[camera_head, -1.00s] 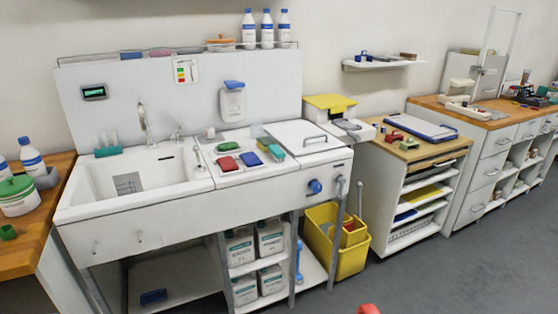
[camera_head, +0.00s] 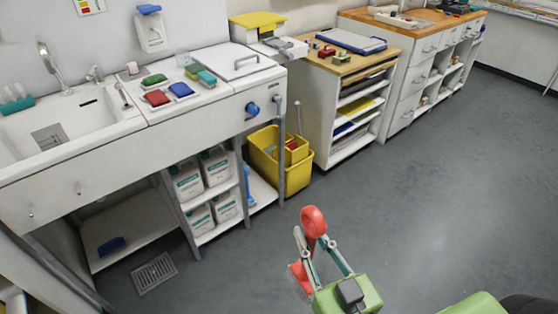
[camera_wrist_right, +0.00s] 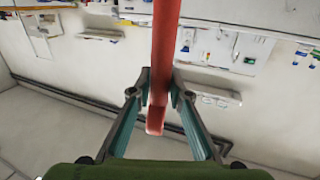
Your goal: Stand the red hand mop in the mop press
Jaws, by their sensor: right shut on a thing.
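My right gripper (camera_head: 311,236) is in the lower middle of the head view, over open floor. It is shut on the red hand mop (camera_head: 313,222), whose rounded red end sticks up past the fingertips. More red shows beside the lower finger. In the right wrist view the red shaft (camera_wrist_right: 165,50) runs up from between the fingertips (camera_wrist_right: 158,98). The yellow mop press (camera_head: 262,165) stands on the floor beside the sink unit, up and left of the gripper and apart from it. Some red shows inside it. My left gripper is not in view.
The sink unit (camera_head: 200,110) with its metal legs stands left of the yellow press, and a shelf cabinet (camera_head: 318,95) stands right of it. White canisters (camera_head: 188,185) fill the under-sink shelves. The grey floor (camera_head: 420,190) in front and right is clear.

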